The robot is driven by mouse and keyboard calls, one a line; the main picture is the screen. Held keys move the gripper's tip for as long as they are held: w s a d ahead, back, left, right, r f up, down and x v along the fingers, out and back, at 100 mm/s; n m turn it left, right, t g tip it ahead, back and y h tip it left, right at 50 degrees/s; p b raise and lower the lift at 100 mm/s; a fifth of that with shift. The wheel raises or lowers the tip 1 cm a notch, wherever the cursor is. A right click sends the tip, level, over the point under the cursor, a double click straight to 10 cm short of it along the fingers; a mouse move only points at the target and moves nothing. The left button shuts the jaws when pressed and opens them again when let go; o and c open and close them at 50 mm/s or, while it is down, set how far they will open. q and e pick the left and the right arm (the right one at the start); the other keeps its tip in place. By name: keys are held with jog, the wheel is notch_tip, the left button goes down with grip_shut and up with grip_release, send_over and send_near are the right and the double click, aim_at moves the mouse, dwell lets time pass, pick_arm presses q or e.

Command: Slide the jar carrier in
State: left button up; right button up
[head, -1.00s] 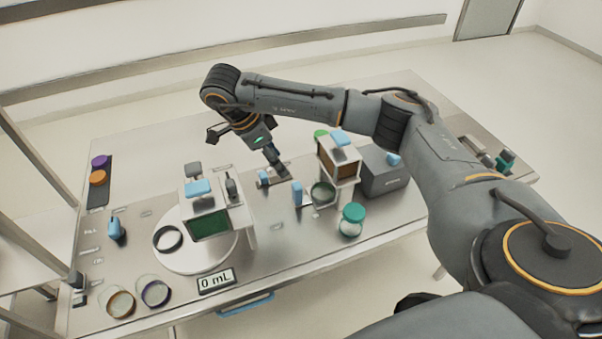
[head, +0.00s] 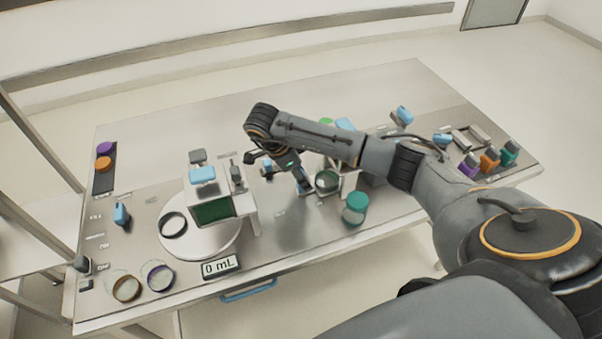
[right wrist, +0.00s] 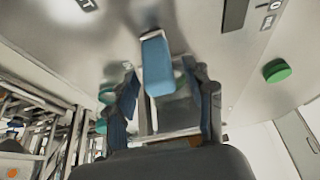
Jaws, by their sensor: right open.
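My right gripper (head: 305,187) is low over the table at the holder's left side. In the right wrist view its open fingers (right wrist: 168,85) are either side of the handle's line; I cannot tell whether they touch it. A jar with a green lid (head: 355,208) stands in front of the station. My left gripper is not in view.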

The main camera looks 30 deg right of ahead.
aim_at(317, 175)
jog(key=shift+c, duration=0.4)
grip_shut()
jog(key=shift+s+d+b, duration=0.2)
jog(key=shift+s+d, duration=0.05)
jog(key=shift+d, duration=0.7)
jog(key=shift+s+d+b, duration=0.2)
jog(key=shift+d, duration=0.7)
jog(key=shift+c, duration=0.5)
grip_release()
jog(key=shift+o, duration=0.9)
jog(key=shift+d, duration=0.1)
